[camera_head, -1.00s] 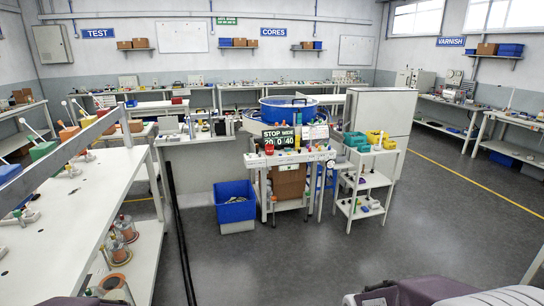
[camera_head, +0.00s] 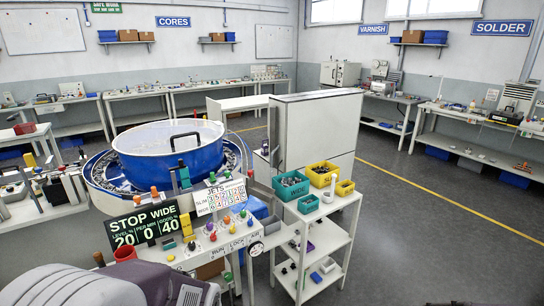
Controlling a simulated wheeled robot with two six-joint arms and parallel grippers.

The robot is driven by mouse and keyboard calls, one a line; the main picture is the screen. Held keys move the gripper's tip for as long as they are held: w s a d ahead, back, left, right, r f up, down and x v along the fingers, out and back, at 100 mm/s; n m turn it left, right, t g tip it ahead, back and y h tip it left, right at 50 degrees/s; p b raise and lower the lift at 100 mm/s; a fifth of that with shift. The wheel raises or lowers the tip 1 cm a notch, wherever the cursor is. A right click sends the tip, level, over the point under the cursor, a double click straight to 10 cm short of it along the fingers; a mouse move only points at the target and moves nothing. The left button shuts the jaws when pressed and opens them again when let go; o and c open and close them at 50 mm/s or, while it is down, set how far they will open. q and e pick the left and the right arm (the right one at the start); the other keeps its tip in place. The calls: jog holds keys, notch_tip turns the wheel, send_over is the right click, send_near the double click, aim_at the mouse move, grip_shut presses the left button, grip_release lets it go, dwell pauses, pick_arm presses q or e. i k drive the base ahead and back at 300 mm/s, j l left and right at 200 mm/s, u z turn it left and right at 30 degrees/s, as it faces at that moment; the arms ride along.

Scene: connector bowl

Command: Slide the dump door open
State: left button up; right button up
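The blue connector bowl (camera_head: 185,158) stands at left of centre, with a pale lid or cover (camera_head: 168,137) on top. A black handle (camera_head: 186,138) shows at the bowl's right side. A ring-shaped track with small parts runs around the bowl. In front is a control panel (camera_head: 210,240) with several coloured knobs and buttons. I cannot make out which part is the dump door. Neither of my grippers is in view; only a grey-purple part of my own arm shows at the lower left.
A white shelf cart (camera_head: 318,225) with teal and yellow bins (camera_head: 322,174) stands right of the panel. A tall white cabinet (camera_head: 318,125) is behind it. The grey floor (camera_head: 420,230) at the right is clear.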

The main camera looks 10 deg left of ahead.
aim_at(250, 172)
jog(key=i+u, duration=0.35)
jog(key=i, duration=0.15)
jog(key=i+l+u, duration=0.1)
jog(key=i+u, duration=0.2)
jog(key=i, duration=0.2)
jog(key=i+l+u, duration=0.2)
jog(key=i+u, duration=0.15)
jog(key=i, duration=0.15)
jog(key=i+l+u, duration=0.35)
jog(key=i+l, duration=0.05)
jog(key=i, duration=0.05)
